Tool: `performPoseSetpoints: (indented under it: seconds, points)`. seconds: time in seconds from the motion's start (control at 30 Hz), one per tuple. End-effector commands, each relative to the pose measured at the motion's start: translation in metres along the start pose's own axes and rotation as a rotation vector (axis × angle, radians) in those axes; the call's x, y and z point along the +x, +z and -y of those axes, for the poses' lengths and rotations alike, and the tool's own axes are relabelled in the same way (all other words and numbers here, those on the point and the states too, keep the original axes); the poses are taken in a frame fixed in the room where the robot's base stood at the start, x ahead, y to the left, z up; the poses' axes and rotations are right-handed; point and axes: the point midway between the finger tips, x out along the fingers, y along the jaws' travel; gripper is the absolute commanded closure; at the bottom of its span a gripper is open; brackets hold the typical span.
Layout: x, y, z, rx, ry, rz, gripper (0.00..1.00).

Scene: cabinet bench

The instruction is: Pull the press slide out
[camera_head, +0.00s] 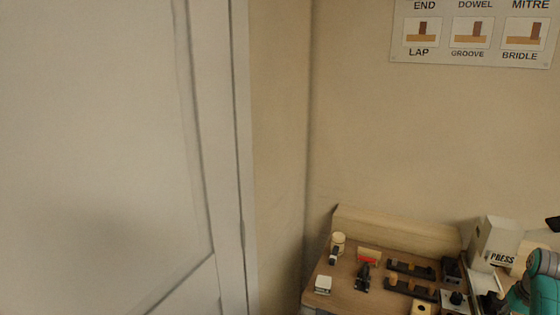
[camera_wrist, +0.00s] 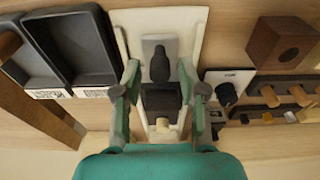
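The press (camera_head: 497,240), a pale upright box labelled PRESS, stands at the right of the bench in the head view. In the wrist view, a cream base (camera_wrist: 195,35) carries a grey plate (camera_wrist: 150,44) with a black knob-shaped part (camera_wrist: 160,66). A black block (camera_wrist: 161,97) and a small cream peg (camera_wrist: 162,125) lie in line with it. I cannot tell for sure which part is the slide. My gripper (camera_wrist: 160,82) is open, its fingers apart on either side of these parts. I see no clear contact. In the head view my teal wrist hides part of the press area.
Black trays (camera_wrist: 82,45) lie left in the wrist view. A POW-labelled switch plate (camera_wrist: 228,84), a brown wooden block (camera_wrist: 280,43) and racks with pegs (camera_wrist: 285,92) lie close on the right. A white cabinet door (camera_head: 100,150) fills the head view's left.

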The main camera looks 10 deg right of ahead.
Motion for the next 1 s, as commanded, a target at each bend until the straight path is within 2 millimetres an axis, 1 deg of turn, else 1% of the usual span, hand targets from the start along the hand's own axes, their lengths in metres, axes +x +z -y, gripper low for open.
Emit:
performPoseSetpoints:
  seconds: [0.03,0.13,0.17,0.43,0.8,1.0]
  points:
    - [0.0,0.0,0.0,0.0,0.0,0.0,0.68]
    - [0.0,0.0,0.0,0.0,0.0,0.0,0.93]
    - [0.0,0.0,0.0,0.0,0.0,0.0,0.97]
    - [0.0,0.002,0.0,0.0,0.0,0.001,0.97]
    - [-0.002,0.018,-0.001,0.0,0.0,0.001,0.97]
    - [-0.003,0.021,-0.001,0.001,0.0,0.003,0.97]
